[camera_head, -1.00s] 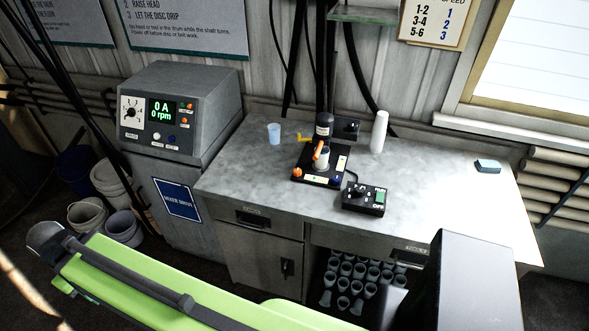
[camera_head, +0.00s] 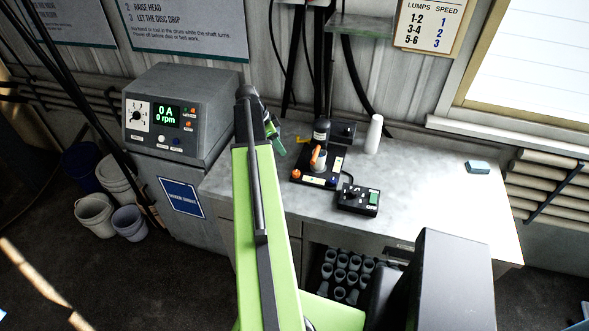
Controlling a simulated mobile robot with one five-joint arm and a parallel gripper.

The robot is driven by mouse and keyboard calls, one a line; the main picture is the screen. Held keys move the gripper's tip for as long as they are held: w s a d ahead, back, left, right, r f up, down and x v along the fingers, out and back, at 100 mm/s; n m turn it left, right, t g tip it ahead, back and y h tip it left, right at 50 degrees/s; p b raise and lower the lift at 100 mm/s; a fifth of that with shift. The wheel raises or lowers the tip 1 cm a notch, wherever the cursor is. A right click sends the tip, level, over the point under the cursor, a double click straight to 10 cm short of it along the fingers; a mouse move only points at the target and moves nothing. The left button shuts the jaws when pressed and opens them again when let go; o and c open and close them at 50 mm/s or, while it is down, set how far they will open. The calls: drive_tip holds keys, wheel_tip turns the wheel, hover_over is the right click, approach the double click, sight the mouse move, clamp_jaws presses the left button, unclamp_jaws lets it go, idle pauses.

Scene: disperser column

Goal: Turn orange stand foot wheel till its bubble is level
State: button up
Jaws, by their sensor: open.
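The orange stand foot wheel (camera_head: 296,174) sits at the front left corner of the black stand base (camera_head: 318,162) on the bench. A blue wheel (camera_head: 333,182) is at the front right corner. A pale marked strip (camera_head: 314,181) lies between them, but I cannot make out a bubble. An orange lever (camera_head: 315,156) rises from the middle of the stand. My gripper (camera_head: 277,144), at the end of my green arm, is open. It appears up and left of the orange wheel, apart from it. Its fingers are small and partly hidden by the arm.
A black switch box (camera_head: 358,199) stands on the bench (camera_head: 430,190), right of the stand. A white cylinder (camera_head: 374,134) stands behind it. The grey control cabinet (camera_head: 190,110) borders the bench on the left. The bench's right side is mostly clear, with one blue block (camera_head: 478,167).

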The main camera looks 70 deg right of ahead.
sight(296, 172)
drive_tip(key=b+x, duration=1.5)
drive_tip(key=x, duration=0.1)
drive_tip(key=shift+s+f, duration=0.1)
drive_tip(key=shift+f, duration=0.25)
drive_tip(key=shift+s+d+f+b, duration=0.2)
drive_tip(key=shift+f+b, duration=0.25)
drive_tip(key=shift+b, duration=0.25)
drive_tip(key=shift+r, duration=0.15)
drive_tip(key=shift+c, duration=0.2)
